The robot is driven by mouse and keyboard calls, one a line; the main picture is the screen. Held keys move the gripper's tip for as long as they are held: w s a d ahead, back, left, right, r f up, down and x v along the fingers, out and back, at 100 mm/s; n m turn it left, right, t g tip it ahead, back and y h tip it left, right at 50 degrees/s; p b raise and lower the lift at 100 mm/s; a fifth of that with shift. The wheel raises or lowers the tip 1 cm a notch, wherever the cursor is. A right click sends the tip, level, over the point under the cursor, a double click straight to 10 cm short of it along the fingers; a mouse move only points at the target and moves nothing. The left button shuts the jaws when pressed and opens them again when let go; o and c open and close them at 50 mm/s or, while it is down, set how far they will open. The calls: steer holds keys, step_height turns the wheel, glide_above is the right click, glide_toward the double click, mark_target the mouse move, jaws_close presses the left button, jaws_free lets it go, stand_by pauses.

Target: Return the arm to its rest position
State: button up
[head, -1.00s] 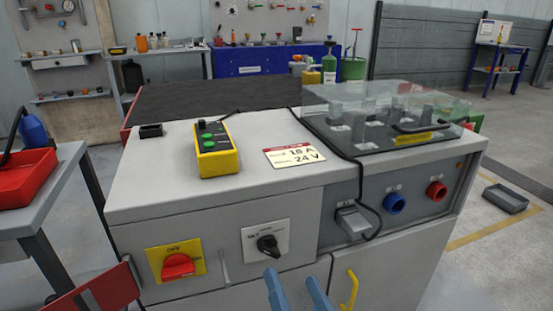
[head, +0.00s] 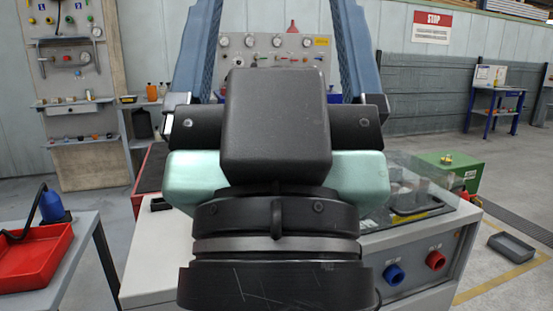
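My gripper (head: 276,8) fills the middle of the head view, close to the camera and pointing up. Its two blue fingers stand wide apart, and their tips reach the top edge of the picture. Only the gauge panel in the background shows between them, so the gripper is open and empty. The black and pale green gripper body hides most of the grey cabinet (head: 147,284) behind it. The cabinet's yellow button box, printed card and front switches are hidden from view.
A red tray (head: 32,262) and a blue bottle (head: 52,205) are on the side table at left. The clear cover (head: 442,190) and blue (head: 393,275) and red (head: 435,261) sockets show at right. A grey bin (head: 517,250) lies on the floor at right.

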step_height(320, 180, up, 28)
steer(key=p, duration=2.6)
